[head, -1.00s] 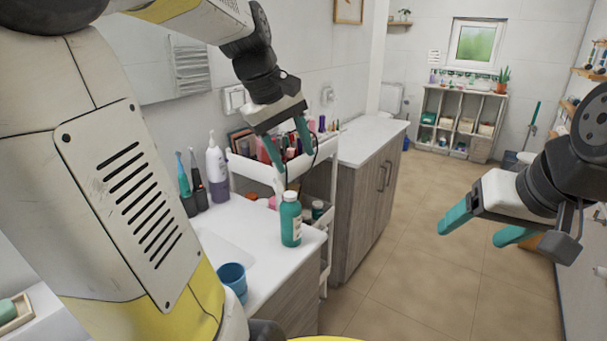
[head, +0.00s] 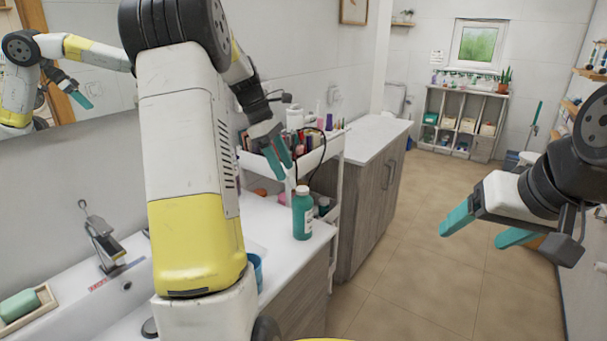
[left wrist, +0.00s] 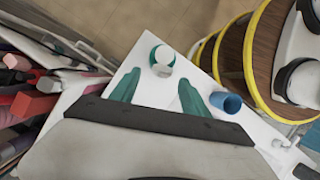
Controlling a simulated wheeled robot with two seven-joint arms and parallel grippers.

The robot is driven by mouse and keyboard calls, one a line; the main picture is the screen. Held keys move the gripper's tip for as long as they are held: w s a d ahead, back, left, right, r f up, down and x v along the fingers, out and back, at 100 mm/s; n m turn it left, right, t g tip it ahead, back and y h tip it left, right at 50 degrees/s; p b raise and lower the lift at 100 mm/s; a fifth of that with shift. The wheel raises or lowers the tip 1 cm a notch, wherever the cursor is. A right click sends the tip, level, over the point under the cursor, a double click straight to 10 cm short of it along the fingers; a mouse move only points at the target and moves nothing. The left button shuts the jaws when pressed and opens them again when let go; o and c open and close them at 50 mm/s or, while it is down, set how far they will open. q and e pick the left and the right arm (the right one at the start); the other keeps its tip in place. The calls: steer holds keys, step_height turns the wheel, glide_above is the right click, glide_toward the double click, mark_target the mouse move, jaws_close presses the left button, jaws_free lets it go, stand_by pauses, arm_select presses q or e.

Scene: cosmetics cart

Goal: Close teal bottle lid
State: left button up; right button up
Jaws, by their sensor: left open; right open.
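The teal bottle (head: 302,215) stands upright on the right end of the white counter, with a white label and a pale top. In the left wrist view the bottle (left wrist: 161,57) shows from above, its white top facing the camera, beyond the fingertips. I cannot tell whether the lid is closed. My left gripper (head: 281,168) is open and empty, behind and above the bottle, with its fingers pointing down; its teal fingers (left wrist: 157,88) are spread apart in the left wrist view. My right gripper (head: 478,232) is open and empty, far to the right over the floor.
A blue cup (head: 255,272) stands on the counter, partly behind my left arm; it also shows in the left wrist view (left wrist: 226,102). The cosmetics cart (head: 325,150) stands behind the bottle. A sink with a faucet (head: 104,240) is at left.

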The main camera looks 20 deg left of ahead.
mark_target(289, 176)
arm_select(q)
steer(key=shift+x, duration=1.55)
steer(key=shift+s+d, duration=0.1)
steer(key=shift+s, duration=0.05)
steer(key=shift+r, duration=0.1)
jaws_close()
steer(key=shift+d+y, duration=0.1)
steer(key=shift+y, duration=0.2)
steer(key=y, duration=0.1)
steer(key=d+y, duration=0.1)
steer(key=y, duration=0.1)
steer(key=shift+d+r, duration=0.2)
steer(key=shift+r, duration=0.05)
steer(key=shift+d+y, duration=0.25)
steer(key=shift+y, duration=0.6)
steer(key=shift+d+y, duration=0.25)
steer(key=shift+y, duration=0.6)
